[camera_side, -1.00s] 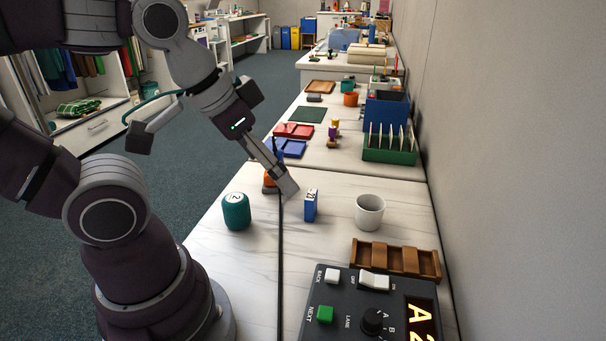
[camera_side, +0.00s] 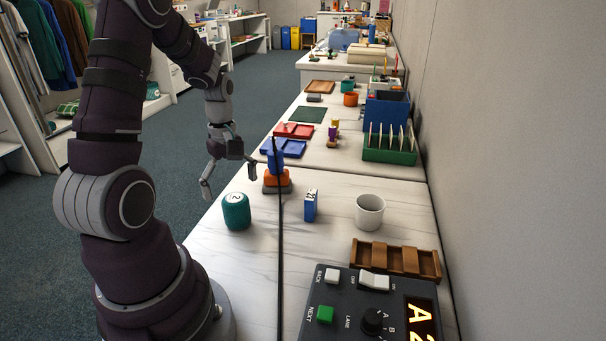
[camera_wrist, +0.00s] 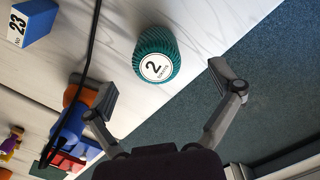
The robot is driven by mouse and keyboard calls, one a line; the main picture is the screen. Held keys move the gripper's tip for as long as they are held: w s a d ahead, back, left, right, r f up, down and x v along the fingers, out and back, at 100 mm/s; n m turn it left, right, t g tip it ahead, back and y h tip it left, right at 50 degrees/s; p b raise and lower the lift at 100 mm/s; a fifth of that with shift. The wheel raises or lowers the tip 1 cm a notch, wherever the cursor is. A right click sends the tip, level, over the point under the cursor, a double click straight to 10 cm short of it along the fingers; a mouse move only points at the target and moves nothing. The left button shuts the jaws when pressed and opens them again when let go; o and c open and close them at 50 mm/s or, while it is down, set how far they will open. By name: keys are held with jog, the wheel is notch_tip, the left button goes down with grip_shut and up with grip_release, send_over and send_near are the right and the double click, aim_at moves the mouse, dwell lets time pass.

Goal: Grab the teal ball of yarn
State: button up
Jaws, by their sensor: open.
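The teal ball of yarn (camera_side: 236,211) stands on the near left of the marble table, with a white label reading 2 on it. In the wrist view the yarn (camera_wrist: 157,56) lies ahead of and between my fingers, with its ribbed side and label showing. My gripper (camera_side: 229,180) is open and empty, above and behind the yarn at the table's left edge. In the wrist view my gripper's (camera_wrist: 165,82) two fingers are spread wide and do not touch the yarn.
A black cable (camera_side: 281,250) runs along the table right of the yarn. An orange and blue object (camera_side: 276,172) stands behind it. A blue 23 block (camera_side: 311,205), a white cup (camera_side: 369,212), a wooden rack (camera_side: 396,260) and a control box (camera_side: 345,305) are to the right.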

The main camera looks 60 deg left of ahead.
aim_at(236, 210)
jog(key=f, duration=0.6)
jog(key=shift+w+a+f, duration=0.25)
jog(key=shift+a+f, duration=0.1)
jog(key=c, duration=1.2)
